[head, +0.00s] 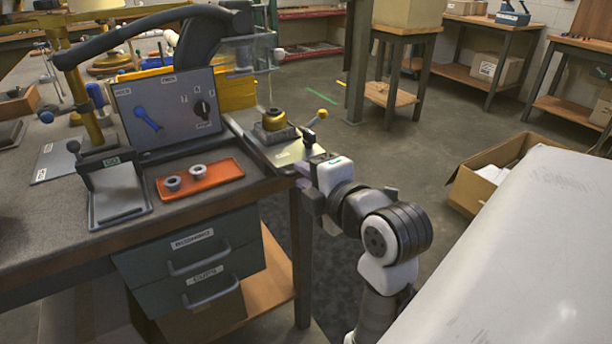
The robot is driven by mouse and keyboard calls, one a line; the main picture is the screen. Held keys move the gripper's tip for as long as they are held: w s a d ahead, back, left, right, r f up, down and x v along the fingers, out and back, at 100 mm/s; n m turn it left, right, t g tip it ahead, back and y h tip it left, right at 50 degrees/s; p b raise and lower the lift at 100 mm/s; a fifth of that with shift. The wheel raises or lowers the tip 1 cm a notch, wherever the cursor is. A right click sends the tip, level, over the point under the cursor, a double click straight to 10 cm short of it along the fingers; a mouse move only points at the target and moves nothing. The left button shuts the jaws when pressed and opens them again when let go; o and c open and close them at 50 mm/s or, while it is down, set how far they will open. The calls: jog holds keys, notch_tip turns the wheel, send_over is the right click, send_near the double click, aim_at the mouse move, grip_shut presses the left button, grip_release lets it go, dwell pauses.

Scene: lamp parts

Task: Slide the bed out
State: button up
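What looks like the bed is a pale flat plate (288,156) on a dark frame at the bench's right end. A brass, round-topped piece (274,119) sits on a grey block at its back. My wrist hides part of this corner. I cannot tell whether the fingers touch the bed or handle, or whether they are open or shut.
Left of the bed stand a panel (165,112) with a blue lever and black dial, an orange tray (200,180) with two small rings, and a grey stand (115,190). Drawers (195,258) are below. A cardboard box (480,180) and a large pale surface (510,260) lie right.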

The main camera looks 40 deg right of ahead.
jog(key=v, duration=1.3)
jog(key=shift+s, duration=0.4)
